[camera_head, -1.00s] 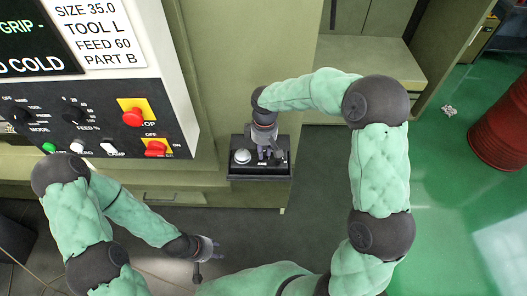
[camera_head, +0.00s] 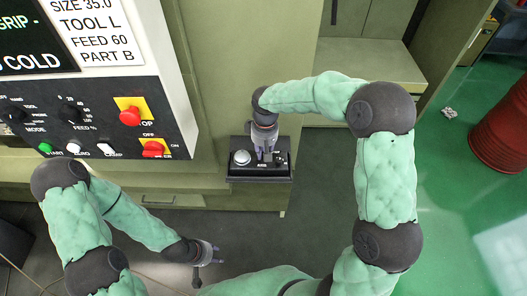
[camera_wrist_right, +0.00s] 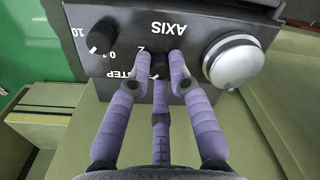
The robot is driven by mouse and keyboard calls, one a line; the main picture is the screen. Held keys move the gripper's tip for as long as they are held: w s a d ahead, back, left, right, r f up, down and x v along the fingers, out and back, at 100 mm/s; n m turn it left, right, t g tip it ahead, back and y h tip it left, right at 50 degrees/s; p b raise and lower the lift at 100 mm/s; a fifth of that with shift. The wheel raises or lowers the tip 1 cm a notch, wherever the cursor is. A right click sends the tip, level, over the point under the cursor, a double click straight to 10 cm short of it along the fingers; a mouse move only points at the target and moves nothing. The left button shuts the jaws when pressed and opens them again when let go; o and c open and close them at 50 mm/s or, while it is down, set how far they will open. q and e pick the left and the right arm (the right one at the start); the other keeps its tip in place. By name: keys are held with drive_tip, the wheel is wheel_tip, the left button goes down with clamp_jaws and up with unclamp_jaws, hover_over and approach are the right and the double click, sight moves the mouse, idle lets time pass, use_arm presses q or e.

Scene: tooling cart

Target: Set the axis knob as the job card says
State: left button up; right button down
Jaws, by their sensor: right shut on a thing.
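The axis knob (camera_wrist_right: 160,66) is a small black knob on a dark control box, beside the upside-down word AXIS. My right gripper (camera_wrist_right: 160,58) has its purple fingers shut around it; it also shows over the box in the head view (camera_head: 264,155). The fingers cover much of the knob, so I cannot read where it points. The white job card (camera_head: 98,30) shows SIZE 35.0, TOOL L, FEED 60 and PART B; its top is cut off and no axis line is in view. My left gripper (camera_head: 209,259) is open and empty, low over the dark floor.
The machine panel (camera_head: 95,124) with red buttons is at the left. A red barrel (camera_head: 504,130) stands far right.

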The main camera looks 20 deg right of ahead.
drive_tip(key=c, duration=1.1)
unclamp_jaws()
drive_tip(key=shift+c, duration=0.2)
wheel_tip(320, 180, up, 12)
drive_tip(key=shift+w+d, duration=0.15)
drive_tip(key=shift+d, duration=0.05)
